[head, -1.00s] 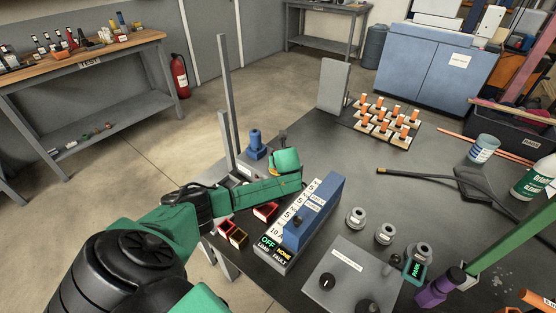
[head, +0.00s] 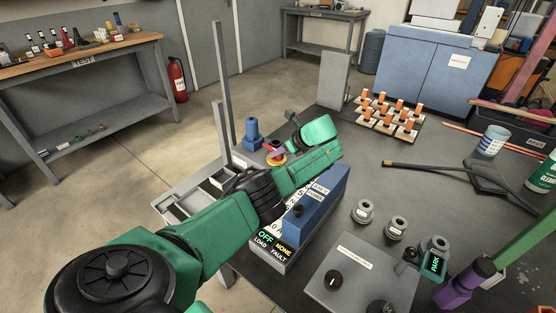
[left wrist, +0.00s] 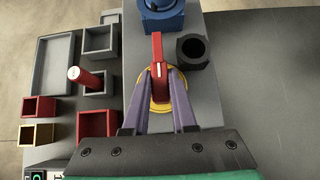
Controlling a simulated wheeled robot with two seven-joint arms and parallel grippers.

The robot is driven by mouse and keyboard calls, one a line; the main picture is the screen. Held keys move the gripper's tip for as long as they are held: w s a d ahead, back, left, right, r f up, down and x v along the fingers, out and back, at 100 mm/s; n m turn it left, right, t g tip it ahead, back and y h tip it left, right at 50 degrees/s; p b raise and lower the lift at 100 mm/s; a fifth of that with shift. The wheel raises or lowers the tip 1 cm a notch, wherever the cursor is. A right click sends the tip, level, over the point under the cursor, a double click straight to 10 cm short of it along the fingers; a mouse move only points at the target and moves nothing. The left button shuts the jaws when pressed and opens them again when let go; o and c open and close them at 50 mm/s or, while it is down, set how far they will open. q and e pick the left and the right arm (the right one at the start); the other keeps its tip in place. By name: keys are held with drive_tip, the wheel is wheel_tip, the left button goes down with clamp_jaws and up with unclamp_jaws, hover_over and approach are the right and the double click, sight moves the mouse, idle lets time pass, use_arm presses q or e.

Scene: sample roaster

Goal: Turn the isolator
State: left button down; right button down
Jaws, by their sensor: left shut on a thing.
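The isolator has a red handle (left wrist: 158,52) on a round yellow plate (left wrist: 150,100), mounted on a grey surface. In the left wrist view the handle points toward the top of the picture. My left gripper (left wrist: 158,76) is shut on the handle, with one purple finger on each side of it. In the head view the isolator (head: 275,158) shows as a small patch of red and yellow below my left gripper (head: 285,152), partly hidden by my green arm.
A blue fitting (left wrist: 162,18) and a dark hollow cylinder (left wrist: 192,48) stand close beyond the handle. Small red and grey bins (left wrist: 99,122) lie to the left. The table's right side holds loose items.

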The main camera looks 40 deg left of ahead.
drive_tip(key=shift+f, duration=0.4)
